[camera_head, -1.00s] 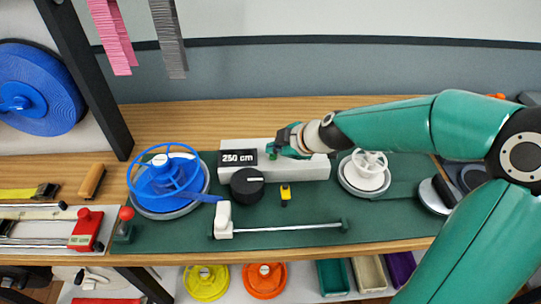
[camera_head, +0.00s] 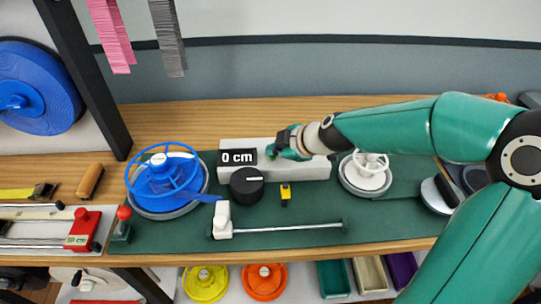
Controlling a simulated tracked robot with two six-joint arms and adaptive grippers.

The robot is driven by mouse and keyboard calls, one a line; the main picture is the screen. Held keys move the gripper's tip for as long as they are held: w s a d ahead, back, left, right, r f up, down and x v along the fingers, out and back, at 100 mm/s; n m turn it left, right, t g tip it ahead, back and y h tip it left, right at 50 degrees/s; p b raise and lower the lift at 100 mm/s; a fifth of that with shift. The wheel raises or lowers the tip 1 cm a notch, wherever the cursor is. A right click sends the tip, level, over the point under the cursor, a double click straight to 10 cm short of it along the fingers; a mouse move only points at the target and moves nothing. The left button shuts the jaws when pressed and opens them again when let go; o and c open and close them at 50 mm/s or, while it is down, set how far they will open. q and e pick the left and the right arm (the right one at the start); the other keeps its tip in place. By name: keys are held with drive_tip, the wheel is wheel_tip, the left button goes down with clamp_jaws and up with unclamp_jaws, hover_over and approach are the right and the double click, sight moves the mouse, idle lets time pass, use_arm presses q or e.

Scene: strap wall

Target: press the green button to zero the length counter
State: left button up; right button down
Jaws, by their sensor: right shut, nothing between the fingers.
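A white counter box (camera_head: 313,171) stands on the green mat on the bench. Its black display (camera_head: 238,157) reads "0 cm". My right gripper (camera_head: 273,152) is shut and empty, its fingertips down at the top of the box just right of the display. The green button is hidden under or behind the gripper, so I cannot tell it apart from the green fingers. My left gripper is not in view.
A black knob (camera_head: 247,186) and a yellow-black piece (camera_head: 286,194) stand in front of the box. A blue strap reel (camera_head: 167,182) is at left, a white reel (camera_head: 366,172) at right. A metal rod (camera_head: 285,228) lies along the front.

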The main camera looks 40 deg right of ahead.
sight(275, 158)
idle(0.4)
drive_tip(key=shift+r+p, duration=0.75)
drive_tip(key=shift+r, duration=0.1)
wheel_tip(275, 158, up, 5)
drive_tip(key=p, duration=0.4)
idle(0.8)
